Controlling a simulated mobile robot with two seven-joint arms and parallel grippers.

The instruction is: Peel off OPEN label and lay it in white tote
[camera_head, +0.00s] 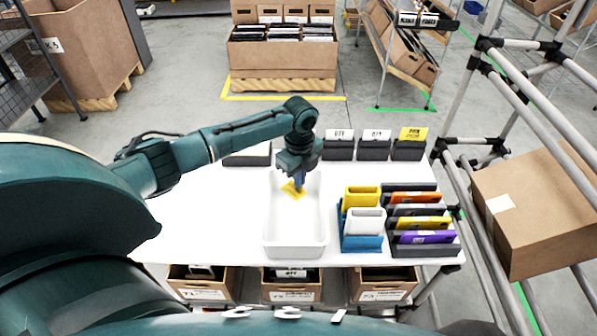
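A white tote (295,240) stands on the white table, a little right of the middle of the view. My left gripper (297,188) points down over the far part of the tote. A small yellow label (289,189) shows right at its fingertips, over the tote's inside. I cannot read any word on the label. The fingertips are small and partly hidden, but they look closed at the label's edge. I cannot tell whether the label touches the tote floor. My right gripper is not in view.
A blue holder (361,243) with yellow and white bins stands right of the tote, beside a dark rack (424,251) of coloured items. Dark holders with cards (374,146) line the table's back edge. The table (200,225) left of the tote is clear.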

